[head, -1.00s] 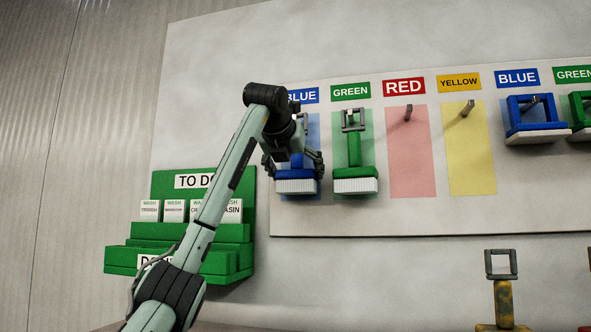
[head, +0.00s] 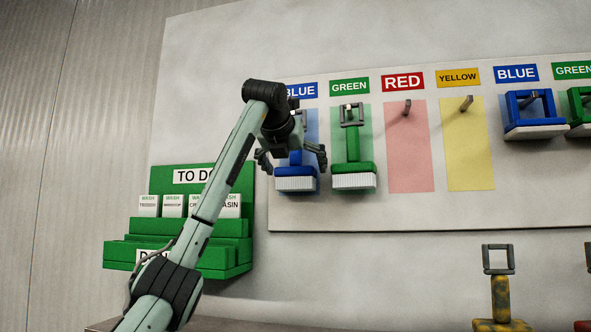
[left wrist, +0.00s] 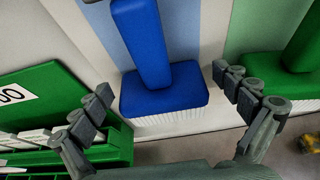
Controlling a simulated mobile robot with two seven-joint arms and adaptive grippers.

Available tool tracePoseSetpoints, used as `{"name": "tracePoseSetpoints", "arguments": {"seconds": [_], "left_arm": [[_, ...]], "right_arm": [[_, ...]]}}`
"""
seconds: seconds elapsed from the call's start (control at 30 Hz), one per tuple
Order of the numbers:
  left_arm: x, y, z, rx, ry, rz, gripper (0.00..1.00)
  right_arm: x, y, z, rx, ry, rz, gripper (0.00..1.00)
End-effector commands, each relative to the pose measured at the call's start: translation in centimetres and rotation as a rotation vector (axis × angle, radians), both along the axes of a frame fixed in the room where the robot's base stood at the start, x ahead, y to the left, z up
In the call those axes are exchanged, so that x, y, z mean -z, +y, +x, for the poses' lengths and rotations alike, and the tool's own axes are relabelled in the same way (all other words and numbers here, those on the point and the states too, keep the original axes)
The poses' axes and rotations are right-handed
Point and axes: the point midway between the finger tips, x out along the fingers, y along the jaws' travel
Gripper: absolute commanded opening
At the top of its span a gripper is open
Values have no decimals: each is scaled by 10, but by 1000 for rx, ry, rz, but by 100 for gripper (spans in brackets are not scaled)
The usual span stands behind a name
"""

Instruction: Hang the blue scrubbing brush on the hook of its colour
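The blue scrubbing brush (head: 296,182) hangs upright on the board under the left BLUE label (head: 302,90), against a blue strip. In the left wrist view the brush (left wrist: 164,88) shows its blue handle, blue block and white bristles. My left gripper (head: 290,160) is in front of the brush with its fingers spread wide. In the left wrist view its fingers (left wrist: 165,120) are apart on either side of the brush, not touching it. The hook and the top of the brush are hidden behind my left arm in the head view. My right gripper is not in view.
A green brush (head: 352,172) hangs close to the right. The red strip (head: 409,150) and yellow strip (head: 467,150) have bare hooks. Blue (head: 538,122) and green items hang farther right. A green card rack (head: 228,258) is at left. A dirty yellow brush (head: 500,300) stands lower right.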

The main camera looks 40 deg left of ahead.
Motion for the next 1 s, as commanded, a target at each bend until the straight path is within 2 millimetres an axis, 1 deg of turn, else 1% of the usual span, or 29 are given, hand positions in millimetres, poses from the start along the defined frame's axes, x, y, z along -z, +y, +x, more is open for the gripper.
{"name": "tracePoseSetpoints", "arguments": {"seconds": [0.23, 0.37, 0.47, 0.7, 0.8, 0.9, 1.0], "left_arm": [[1, 0, 0, 0, 2, -1, 100], [-3, -4, -6, 0, 0, 0, 100], [-10, -10, -19, 1, -2, 2, 100], [-30, -34, -61, 1, -4, 3, 100], [-37, -42, -76, 0, -3, 1, 100], [-42, -48, -88, 0, -3, 1, 100], [-45, -51, -94, 0, -1, 0, 100]], "right_arm": [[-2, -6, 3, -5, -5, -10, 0], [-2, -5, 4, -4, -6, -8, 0], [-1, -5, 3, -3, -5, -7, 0], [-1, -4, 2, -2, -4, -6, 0], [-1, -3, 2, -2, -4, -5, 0], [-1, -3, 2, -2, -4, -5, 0], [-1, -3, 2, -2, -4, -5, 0]]}}
